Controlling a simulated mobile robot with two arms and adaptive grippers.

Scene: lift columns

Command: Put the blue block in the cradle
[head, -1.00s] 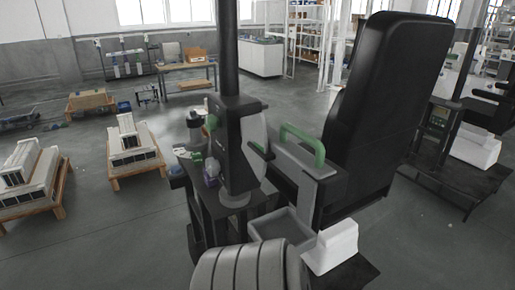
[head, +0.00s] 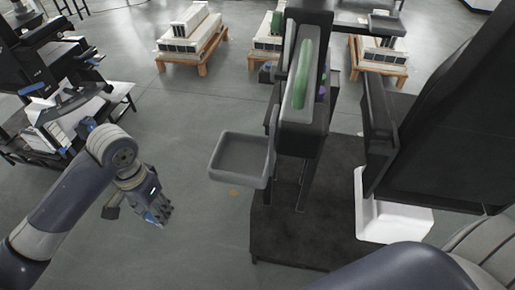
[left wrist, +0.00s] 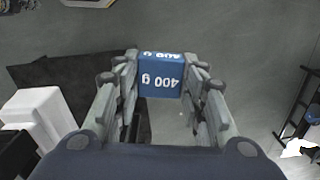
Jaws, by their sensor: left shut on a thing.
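The blue block (left wrist: 161,77), marked "400 g", is between the fingers of my left gripper (left wrist: 162,85) in the left wrist view. The gripper is shut on it and holds it above the floor. In the head view my left gripper (head: 157,212) hangs at the left of the column, and the block cannot be made out clearly there. A shallow grey open tray (head: 240,178) sticks out from the column's left side, right of my left gripper and apart from it. It may be the cradle; it looks empty. My right gripper is out of view.
Another station (head: 50,100) is at upper left. The floor between my left gripper and the tray is clear.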

